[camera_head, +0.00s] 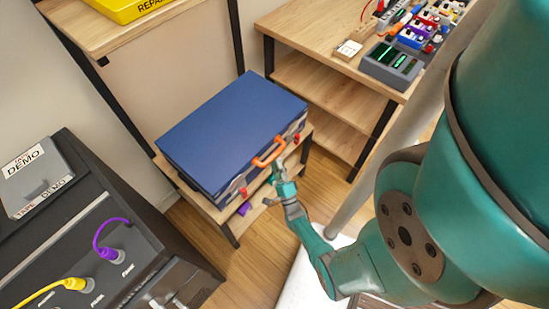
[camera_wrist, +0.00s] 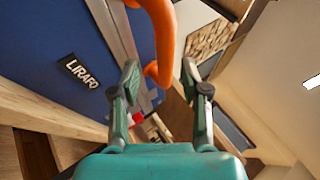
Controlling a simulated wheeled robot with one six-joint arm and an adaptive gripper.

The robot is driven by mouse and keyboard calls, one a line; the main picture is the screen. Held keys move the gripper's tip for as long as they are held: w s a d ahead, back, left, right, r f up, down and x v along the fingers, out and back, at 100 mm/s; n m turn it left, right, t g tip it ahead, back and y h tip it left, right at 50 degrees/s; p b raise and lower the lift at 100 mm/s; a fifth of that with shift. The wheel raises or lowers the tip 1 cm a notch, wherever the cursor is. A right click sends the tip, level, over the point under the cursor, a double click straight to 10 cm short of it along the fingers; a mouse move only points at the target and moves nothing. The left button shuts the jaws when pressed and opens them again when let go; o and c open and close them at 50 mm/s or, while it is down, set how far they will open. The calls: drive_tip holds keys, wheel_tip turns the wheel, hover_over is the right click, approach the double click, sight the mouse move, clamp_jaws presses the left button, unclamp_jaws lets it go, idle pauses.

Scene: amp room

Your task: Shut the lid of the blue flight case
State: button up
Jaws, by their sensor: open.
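The blue flight case (camera_head: 230,125) sits on a low wooden stand, its blue lid lying flat over the body. Whether the lid is fully seated cannot be told. An orange handle (camera_head: 268,152) is on its front side, with red latch parts (camera_head: 243,191) near it. My gripper (camera_head: 278,174) is at the front of the case, just below the handle. In the wrist view the case's blue face (camera_wrist: 45,55) with a LIRAFO label fills the left. My open fingers (camera_wrist: 160,82) stand either side of the lower end of the orange handle (camera_wrist: 163,35); contact is unclear.
A wooden shelf unit (camera_head: 325,75) with electronics on top stands behind right. A dark rack (camera_head: 130,245) with purple and yellow cables is at left. A yellow bin (camera_head: 125,8) sits on a shelf above. Wooden floor (camera_head: 205,228) shows between the rack and the case stand.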

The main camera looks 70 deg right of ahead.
drive_tip(key=v, duration=0.8)
drive_tip(key=shift+s+a+f, duration=0.2)
drive_tip(key=shift+s+f, duration=0.05)
